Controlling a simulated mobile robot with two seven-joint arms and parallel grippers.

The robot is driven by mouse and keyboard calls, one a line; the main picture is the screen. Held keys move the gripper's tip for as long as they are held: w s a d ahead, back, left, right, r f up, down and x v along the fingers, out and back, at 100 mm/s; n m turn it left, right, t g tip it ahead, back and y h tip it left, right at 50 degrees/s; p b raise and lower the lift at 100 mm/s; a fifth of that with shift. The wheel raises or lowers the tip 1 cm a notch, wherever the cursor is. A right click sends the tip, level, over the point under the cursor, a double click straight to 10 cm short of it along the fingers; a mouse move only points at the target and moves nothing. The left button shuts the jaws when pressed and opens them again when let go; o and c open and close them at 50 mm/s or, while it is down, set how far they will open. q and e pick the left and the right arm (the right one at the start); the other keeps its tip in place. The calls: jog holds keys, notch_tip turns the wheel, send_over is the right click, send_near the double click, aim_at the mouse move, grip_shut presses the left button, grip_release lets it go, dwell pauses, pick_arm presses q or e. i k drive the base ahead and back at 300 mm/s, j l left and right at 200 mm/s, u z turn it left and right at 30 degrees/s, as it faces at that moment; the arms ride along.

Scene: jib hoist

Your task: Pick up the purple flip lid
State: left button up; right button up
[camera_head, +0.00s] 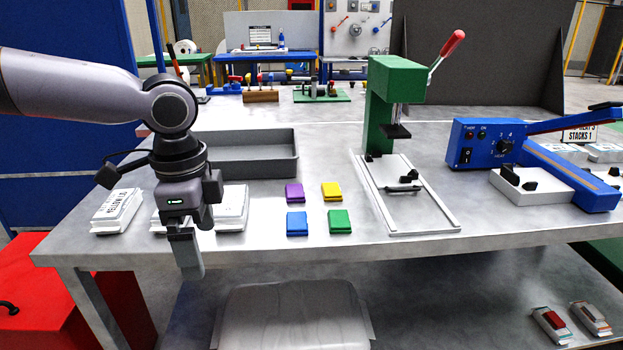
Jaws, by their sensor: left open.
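The purple flip lid (294,193) lies on the grey metal table (270,250), at the back left of a small group of coloured lids. A yellow lid (332,191) is to its right, a blue lid (297,223) in front of it, and a green lid (340,221) diagonally in front. My left gripper (188,262) points down at the table's front edge, to the left of and nearer than the purple lid. It is open and apart from the lids. My right gripper is not in view.
A grey tray (270,165) stands behind the purple lid. White labelled stacks (118,211) lie at the left, partly behind my left gripper. A green press (380,110) with a red-knobbed lever and a blue heat sealer (482,144) stand to the right. Bare table lies before the lids.

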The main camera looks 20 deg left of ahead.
aim_at(295, 193)
jog(key=i, duration=1)
